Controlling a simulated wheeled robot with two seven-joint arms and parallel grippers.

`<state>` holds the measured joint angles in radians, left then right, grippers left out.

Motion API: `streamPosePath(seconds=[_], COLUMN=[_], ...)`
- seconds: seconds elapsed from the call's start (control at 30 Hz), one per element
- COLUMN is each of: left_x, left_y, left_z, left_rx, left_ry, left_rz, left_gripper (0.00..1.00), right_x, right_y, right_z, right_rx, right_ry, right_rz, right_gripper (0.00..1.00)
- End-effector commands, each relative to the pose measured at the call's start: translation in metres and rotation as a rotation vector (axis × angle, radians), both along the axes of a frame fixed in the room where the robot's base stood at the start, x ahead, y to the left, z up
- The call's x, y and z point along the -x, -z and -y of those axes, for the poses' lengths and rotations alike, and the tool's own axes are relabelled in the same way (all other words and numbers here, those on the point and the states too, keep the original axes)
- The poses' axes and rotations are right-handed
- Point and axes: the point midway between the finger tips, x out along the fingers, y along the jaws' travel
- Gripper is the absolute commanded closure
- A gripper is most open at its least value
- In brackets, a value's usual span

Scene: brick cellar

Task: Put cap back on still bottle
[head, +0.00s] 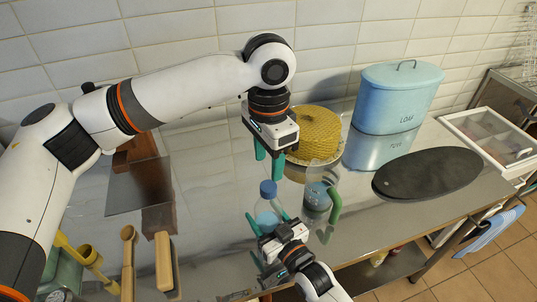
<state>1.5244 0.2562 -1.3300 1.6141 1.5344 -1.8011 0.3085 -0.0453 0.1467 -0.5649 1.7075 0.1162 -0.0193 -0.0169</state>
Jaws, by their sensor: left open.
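A small clear bottle (267,218) with pale blue contents stands upright on the metal table. A blue cap (268,188) sits at its top; I cannot tell whether it is screwed down. My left gripper (268,164) points straight down just above the cap, green fingers apart and nothing between them. My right gripper (268,222) reaches in from the bottom, with its green fingers on both sides of the bottle's body, apparently holding it. The lower part of the bottle is partly hidden by the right gripper.
A clear jug with a green handle (335,206) stands close right of the bottle. Behind are a yellow woven dome (318,131) and a blue loaf tin (396,97). A dark oval board (428,173) lies right. Wooden utensils (128,262) are at lower left.

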Motion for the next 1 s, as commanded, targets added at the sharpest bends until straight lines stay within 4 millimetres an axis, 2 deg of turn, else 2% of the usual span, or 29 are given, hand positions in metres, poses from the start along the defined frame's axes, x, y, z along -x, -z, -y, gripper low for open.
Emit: streamPosePath(seconds=[0.1,0.2,0.57,0.67,1.0], left_x=[0.000,0.000,0.000,0.000,0.001], left_y=[-0.005,-0.007,-0.005,0.001,0.052], left_z=[0.000,0.000,0.000,0.000,-0.001], left_rx=[-0.001,-0.001,0.000,0.000,-0.001], left_ry=[-0.121,-0.169,-0.178,-0.177,-0.177], left_rz=[0.000,-0.001,-0.001,-0.001,-0.002], left_gripper=[0.51,0.51,0.51,0.51,0.51], right_x=[0.000,0.000,0.000,0.000,0.000], right_y=[0.000,0.000,0.000,0.000,0.000], right_z=[0.000,0.000,0.000,0.000,0.000], right_rx=[0.001,0.001,0.001,0.001,0.001], right_ry=[0.000,0.000,0.000,0.000,0.000], right_rz=[-0.001,-0.001,-0.001,-0.001,-0.001], right_gripper=[1.00,1.00,1.00,1.00,1.00])
